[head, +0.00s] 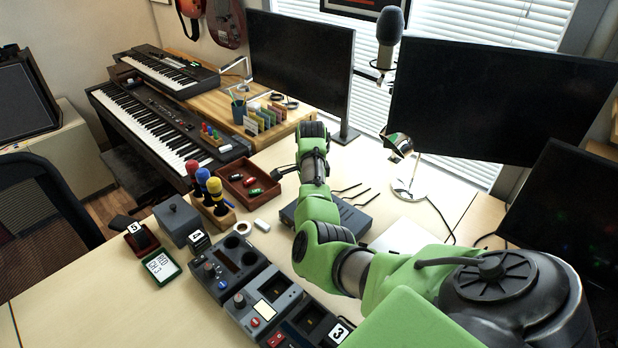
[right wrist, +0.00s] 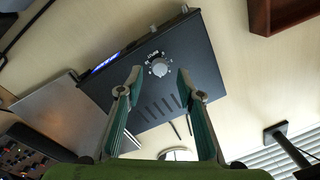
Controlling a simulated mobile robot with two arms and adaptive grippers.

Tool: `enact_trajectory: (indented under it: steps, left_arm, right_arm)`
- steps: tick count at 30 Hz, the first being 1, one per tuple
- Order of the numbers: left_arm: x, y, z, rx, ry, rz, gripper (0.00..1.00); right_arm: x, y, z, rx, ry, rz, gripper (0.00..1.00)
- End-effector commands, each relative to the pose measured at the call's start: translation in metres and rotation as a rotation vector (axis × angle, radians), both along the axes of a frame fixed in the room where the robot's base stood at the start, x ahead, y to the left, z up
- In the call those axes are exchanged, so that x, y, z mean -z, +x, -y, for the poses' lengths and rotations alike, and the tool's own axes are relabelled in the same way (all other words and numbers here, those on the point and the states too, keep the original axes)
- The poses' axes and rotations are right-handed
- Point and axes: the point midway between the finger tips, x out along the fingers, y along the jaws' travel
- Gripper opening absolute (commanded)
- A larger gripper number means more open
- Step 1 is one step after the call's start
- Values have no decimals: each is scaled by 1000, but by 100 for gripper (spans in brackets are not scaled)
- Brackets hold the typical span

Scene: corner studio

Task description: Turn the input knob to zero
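The dark audio box (head: 362,217) lies on the desk, mostly behind my right arm in the head view. The right wrist view shows its dark top (right wrist: 205,65) with slots and a small lit blue display on one edge. The round light-grey input knob (right wrist: 159,68) has pale markings around it; its pointer is too small to read. My right gripper (right wrist: 161,74) is open, its two fingertips apart on either side of the knob in that view. I cannot tell whether they touch it. The knob is hidden in the head view. My left gripper is not in view.
A red-brown tray (head: 249,184) with small coloured items stands left of the box. A laptop-like silver slab (head: 400,238) lies to its right, with a desk lamp (head: 408,190) behind.

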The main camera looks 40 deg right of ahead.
Motion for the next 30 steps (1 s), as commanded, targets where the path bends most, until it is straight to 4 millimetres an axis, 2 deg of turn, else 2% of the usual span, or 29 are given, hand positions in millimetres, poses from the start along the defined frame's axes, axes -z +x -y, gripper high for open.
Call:
enact_trajectory:
  steps: [3, 6, 17, 19, 21, 22, 30]
  left_arm:
    - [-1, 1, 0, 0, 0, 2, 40]
    - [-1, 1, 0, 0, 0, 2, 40]
    - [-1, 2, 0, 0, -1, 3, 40]
    - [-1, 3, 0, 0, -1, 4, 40]
    - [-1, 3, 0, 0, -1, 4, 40]
    - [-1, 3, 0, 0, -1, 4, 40]
    - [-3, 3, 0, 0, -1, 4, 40]
  right_arm:
    - [17, 0, 1, -1, 0, -2, 34]
    - [26, 1, 1, 0, 0, -1, 34]
    - [32, 2, 2, 1, -1, 0, 34]
    - [32, 2, 2, 1, -1, 0, 21]
    - [32, 2, 2, 0, -1, 0, 3]
    - [32, 2, 2, 0, -1, 0, 0]
    - [31, 2, 2, -10, -1, 0, 0]
